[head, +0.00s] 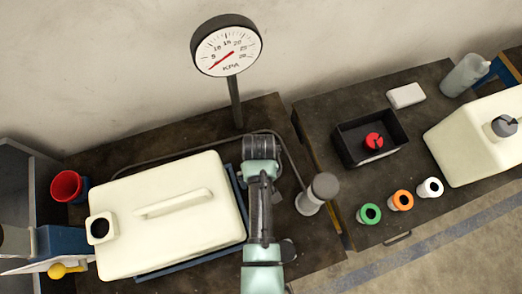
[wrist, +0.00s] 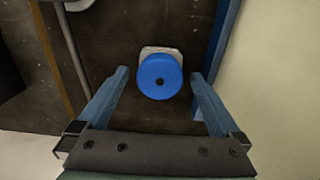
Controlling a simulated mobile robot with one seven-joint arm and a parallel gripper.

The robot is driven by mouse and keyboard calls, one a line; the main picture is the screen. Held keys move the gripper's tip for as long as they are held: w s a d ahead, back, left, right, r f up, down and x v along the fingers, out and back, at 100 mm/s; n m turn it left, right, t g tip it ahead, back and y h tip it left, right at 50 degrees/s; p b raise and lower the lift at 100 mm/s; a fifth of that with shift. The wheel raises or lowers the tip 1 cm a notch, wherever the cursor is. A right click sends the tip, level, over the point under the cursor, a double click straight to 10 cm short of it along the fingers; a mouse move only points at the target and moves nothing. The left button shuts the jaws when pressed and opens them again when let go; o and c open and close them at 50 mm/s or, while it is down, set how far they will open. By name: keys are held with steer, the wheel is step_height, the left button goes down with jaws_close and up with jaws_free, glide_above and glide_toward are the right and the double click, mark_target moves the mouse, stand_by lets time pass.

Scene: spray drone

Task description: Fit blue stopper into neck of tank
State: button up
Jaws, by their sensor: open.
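My gripper (wrist: 159,73) is open, with one blue finger on either side of the stopper and gaps between. In the head view my arm covers the stopper and my fingers. The cream tank (head: 165,240) lies left of my arm in the head view, with a handle on top. Its square neck (head: 101,228) has a dark opening at the left end. The tank's side also shows at the wrist view's right (wrist: 285,90).
A grey-capped cylinder (head: 317,193) stands right of my arm, near a hose. A pressure gauge (head: 226,46) rises behind. The right bench holds a black tray (head: 346,150) with a red stopper, several coloured rings and another cream tank (head: 470,150). A red cup (head: 66,186) stands left.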

steer(key=shift+c, duration=0.3)
jaws_close()
stand_by(0.5)
steer(key=shift+r, duration=0.1)
steer(key=shift+r+p, duration=2.95)
steer(key=shift+p, duration=0.45)
